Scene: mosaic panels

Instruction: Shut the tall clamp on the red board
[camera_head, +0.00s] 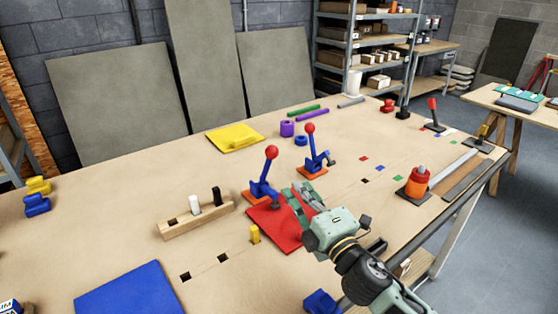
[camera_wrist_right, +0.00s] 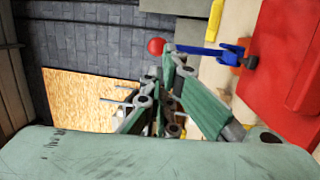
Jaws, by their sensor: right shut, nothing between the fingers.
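The red board (camera_head: 268,226) lies on the table in front of me. A tall blue clamp (camera_head: 262,190) stands at its far left corner; its lever rises up to a red ball (camera_head: 271,152), leaning slightly right. A second blue clamp (camera_head: 316,160) with a red ball stands on an orange base behind the board. My right gripper (camera_head: 296,194) is shut and empty over the board, right of the tall clamp and apart from its lever. In the wrist view the shut fingertips (camera_wrist_right: 164,66) point near a clamp's red ball (camera_wrist_right: 155,46); the red board (camera_wrist_right: 285,60) is at the right. My left gripper is out of view.
A wooden block (camera_head: 180,224) with white and black pegs stands left of the board, with a small yellow block (camera_head: 254,234) nearby. A blue board (camera_head: 133,292) is at the front left.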

